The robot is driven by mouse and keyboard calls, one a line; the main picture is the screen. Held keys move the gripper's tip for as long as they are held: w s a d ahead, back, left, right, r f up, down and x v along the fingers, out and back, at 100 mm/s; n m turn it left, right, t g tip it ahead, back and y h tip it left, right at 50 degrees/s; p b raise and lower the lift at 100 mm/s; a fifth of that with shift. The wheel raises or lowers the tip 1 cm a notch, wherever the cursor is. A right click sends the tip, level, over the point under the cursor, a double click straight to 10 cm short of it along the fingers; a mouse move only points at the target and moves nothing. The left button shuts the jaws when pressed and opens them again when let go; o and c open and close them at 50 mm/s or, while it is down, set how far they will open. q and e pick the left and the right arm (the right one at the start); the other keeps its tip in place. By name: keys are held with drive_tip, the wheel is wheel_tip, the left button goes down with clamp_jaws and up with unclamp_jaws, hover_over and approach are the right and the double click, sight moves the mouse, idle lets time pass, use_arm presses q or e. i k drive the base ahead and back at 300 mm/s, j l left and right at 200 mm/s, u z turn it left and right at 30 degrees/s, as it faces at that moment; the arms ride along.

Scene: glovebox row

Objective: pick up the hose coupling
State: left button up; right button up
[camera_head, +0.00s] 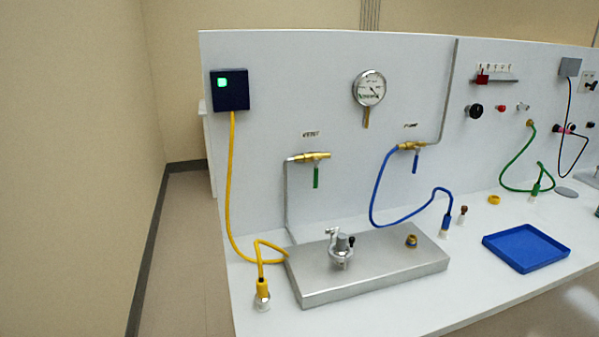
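A blue hose (372,200) runs from the brass valve marked on the right of the panel down to the bench. A green hose (515,187) further right ends in a similar green coupling (536,188). A yellow cable (231,180) ends in a yellow and white connector (262,295) at the front left. I cannot tell from the picture alone which end the task names. Neither of my grippers is in view.
A steel plate (370,286) carries a small metal fitting (341,248) and a brass port (411,241). A blue tray (526,247) lies to the right. The upright panel (290,90) with a gauge (369,88) closes the back. Bare bench lies in front of the plate.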

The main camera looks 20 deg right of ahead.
sight(447, 218)
drive_tip(key=i+l, duration=0.1)
drive_tip(key=l, duration=0.7)
drive_tip(key=i+l, duration=0.15)
drive_tip(key=l, duration=0.25)
drive_tip(key=i+l+z, duration=0.1)
drive_tip(key=l, duration=0.3)
